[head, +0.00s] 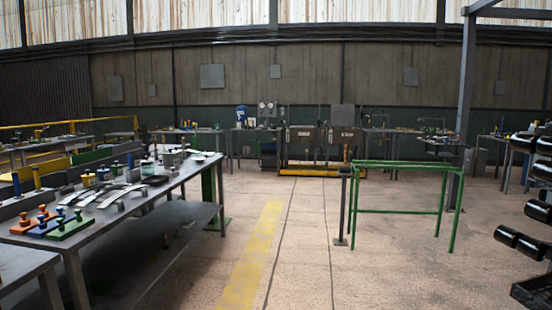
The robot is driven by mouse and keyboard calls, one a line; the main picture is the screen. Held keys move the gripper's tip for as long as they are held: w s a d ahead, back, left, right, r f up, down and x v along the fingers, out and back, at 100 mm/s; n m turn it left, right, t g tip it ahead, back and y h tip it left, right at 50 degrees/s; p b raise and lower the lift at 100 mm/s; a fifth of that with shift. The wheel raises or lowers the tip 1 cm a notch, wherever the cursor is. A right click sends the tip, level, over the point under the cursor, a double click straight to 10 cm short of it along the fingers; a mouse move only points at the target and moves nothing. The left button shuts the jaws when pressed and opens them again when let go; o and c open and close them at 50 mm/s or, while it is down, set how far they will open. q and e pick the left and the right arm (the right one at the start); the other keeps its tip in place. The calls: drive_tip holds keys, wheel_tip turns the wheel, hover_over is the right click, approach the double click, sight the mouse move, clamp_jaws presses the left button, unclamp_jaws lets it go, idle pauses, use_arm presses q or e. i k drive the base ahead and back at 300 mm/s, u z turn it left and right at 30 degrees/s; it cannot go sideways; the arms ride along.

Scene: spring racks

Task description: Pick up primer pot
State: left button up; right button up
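No item is clearly recognisable as the primer pot at this distance. Several small pots and jars stand on the long grey workbench (150,206) at the left, among them a pale greenish jar (147,168) near its middle. I cannot tell whether one of these is the primer pot. Neither of my grippers can be made out in the head view.
Orange, blue and green blocks with knobs (52,222) and curved metal strips (110,192) lie on the bench. A green frame (400,165) stands at centre right. Black cylinders (507,236) crowd the right edge. The floor with a yellow stripe (252,255) is clear.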

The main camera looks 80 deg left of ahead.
sight(136, 163)
drive_tip(key=u, duration=1.65)
drive_tip(key=i, duration=0.25)
drive_tip(key=u, duration=1.05)
drive_tip(key=i, duration=1.9)
drive_tip(key=u, duration=1.05)
drive_tip(key=i, duration=1.75)
drive_tip(key=u, duration=0.15)
